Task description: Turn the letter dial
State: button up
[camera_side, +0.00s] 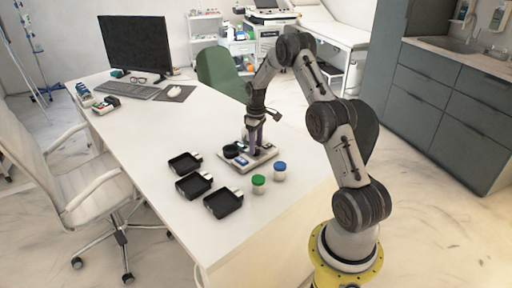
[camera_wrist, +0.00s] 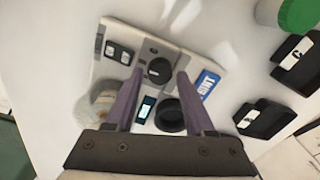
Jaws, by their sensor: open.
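The grey and white device (camera_side: 262,158) lies on the white desk. In the wrist view its panel (camera_wrist: 112,70) shows a black round dial (camera_wrist: 160,70) with a small pale mark, too blurred to read as a letter. A black ring-shaped part (camera_wrist: 171,116), a small lit display (camera_wrist: 146,108) and a blue label (camera_wrist: 207,84) are also on the panel. My gripper (camera_side: 251,147) points down over the device. In the wrist view my gripper (camera_wrist: 155,76) is open, its purple fingertips on either side of the dial. I cannot tell whether they touch it.
Several black trays stand left of the device, including a near tray (camera_side: 223,203) and a far tray (camera_side: 185,163). A green-lidded jar (camera_side: 258,184) and a blue-lidded jar (camera_side: 279,171) stand close in front of it. A monitor (camera_side: 136,46) and keyboard (camera_side: 128,91) are farther back.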

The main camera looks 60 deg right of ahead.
jog(key=shift+f, duration=0.6)
grip_shut()
jog(key=shift+m, duration=0.3)
jog(key=m, duration=0.4)
jog(key=shift+r, duration=0.1)
jog(key=shift+m, duration=2.7)
